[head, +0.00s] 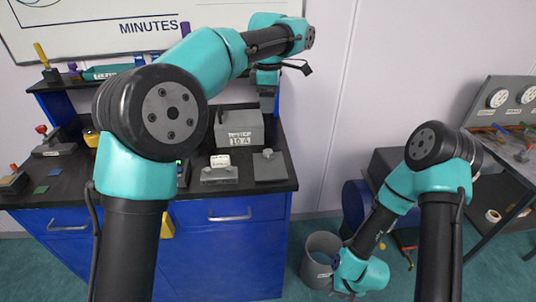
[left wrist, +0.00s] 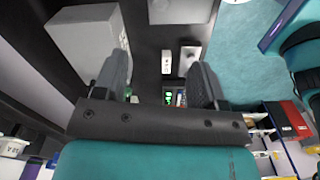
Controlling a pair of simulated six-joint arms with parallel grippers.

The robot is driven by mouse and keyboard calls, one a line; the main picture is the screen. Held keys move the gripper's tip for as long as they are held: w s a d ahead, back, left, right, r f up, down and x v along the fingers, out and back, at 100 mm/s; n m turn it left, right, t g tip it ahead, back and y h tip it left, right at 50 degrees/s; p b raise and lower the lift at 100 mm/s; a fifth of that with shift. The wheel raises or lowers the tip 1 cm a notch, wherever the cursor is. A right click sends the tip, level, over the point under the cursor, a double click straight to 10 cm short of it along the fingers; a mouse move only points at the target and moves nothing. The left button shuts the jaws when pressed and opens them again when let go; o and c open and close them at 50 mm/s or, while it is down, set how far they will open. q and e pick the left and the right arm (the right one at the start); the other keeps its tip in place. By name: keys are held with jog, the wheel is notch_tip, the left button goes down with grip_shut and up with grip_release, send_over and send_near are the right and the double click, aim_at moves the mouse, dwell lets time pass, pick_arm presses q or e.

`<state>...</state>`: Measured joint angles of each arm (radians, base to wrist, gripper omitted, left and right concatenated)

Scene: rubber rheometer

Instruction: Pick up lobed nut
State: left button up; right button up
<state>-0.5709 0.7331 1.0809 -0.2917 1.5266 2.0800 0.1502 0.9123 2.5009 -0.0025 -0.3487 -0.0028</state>
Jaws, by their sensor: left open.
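I cannot identify the lobed nut with certainty. A small grey knob (head: 268,153) stands on a flat grey plate (head: 270,170) at the right end of the black worktop, and it may be the nut. My left gripper (head: 267,98) hangs above the back of the worktop, near the grey box. Its two fingers are apart with nothing between them in the left wrist view (left wrist: 161,88). My right gripper (head: 345,291) points down by the grey bin; its fingers are unclear.
A grey box (head: 239,128) marked 10 A stands behind the plate. A grey bin (head: 319,262) stands on the floor, and another bench (head: 503,180) with gauges is at right.

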pick_arm(q)
send_over(268, 151)
notch_tip(268, 151, down, 12)
jog(key=shift+w+f, duration=0.15)
dwell(0.5)
jog(key=shift+f, duration=2.6)
jog(key=c, duration=1)
jog(key=shift+r, duration=0.15)
